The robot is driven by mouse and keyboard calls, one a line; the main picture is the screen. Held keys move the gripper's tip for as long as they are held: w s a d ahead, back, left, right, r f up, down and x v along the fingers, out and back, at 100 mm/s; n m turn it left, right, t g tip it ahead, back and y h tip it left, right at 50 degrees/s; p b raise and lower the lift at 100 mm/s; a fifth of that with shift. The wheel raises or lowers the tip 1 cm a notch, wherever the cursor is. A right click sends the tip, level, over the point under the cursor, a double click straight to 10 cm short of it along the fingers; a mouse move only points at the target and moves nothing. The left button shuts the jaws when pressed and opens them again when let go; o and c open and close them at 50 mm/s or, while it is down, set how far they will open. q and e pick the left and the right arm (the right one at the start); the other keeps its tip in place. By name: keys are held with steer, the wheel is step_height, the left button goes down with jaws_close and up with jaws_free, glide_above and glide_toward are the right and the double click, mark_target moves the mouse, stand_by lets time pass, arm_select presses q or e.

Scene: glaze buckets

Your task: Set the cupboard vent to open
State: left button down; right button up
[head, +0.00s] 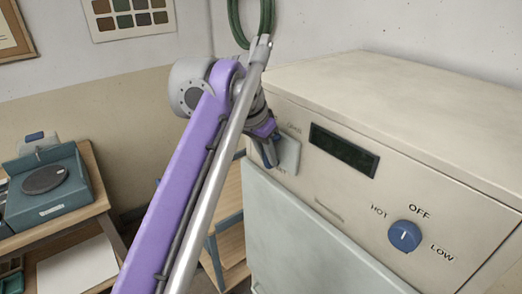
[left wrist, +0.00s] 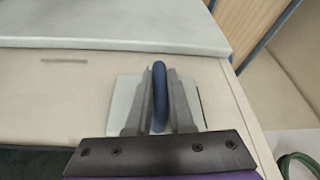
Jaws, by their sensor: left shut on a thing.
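The cupboard (head: 400,110) is a cream cabinet at the right of the head view. Its vent control is a blue lever on a pale plate (head: 291,153) at the front's left end, with small lettering above and below that is too blurred to read. My left gripper (head: 269,152) is at this plate and hides much of the lever. In the left wrist view, the blue lever (left wrist: 160,85) stands between the two fingers, which are shut on it, over the pale plate (left wrist: 124,98). I cannot tell the lever's setting. My right gripper is not in view.
A blue dial (head: 404,236) marked HOT, OFF and LOW and a dark display (head: 343,150) are on the cupboard front. A pale door (head: 310,240) lies below. A wooden shelf stands behind my arm. A teal device (head: 50,190) sits on a table at left.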

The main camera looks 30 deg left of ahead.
arm_select(q)
steer(key=d, duration=0.2)
steer(key=s+d, duration=0.1)
steer(key=d, duration=0.1)
steer(key=s+d, duration=0.1)
steer(key=shift+s+d, duration=0.2)
steer(key=shift+d, duration=0.2)
steer(key=shift+a, duration=0.1)
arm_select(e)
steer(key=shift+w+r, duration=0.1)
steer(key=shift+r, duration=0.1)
arm_select(q)
steer(key=c, duration=0.8)
jaws_free()
steer(key=shift+d, duration=0.2)
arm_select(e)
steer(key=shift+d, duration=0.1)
arm_select(q)
steer(key=shift+a, duration=0.1)
steer(key=p+v, duration=0.1)
steer(key=v, duration=0.9)
steer(key=shift+r+p, duration=0.3)
steer(key=shift+r, duration=0.1)
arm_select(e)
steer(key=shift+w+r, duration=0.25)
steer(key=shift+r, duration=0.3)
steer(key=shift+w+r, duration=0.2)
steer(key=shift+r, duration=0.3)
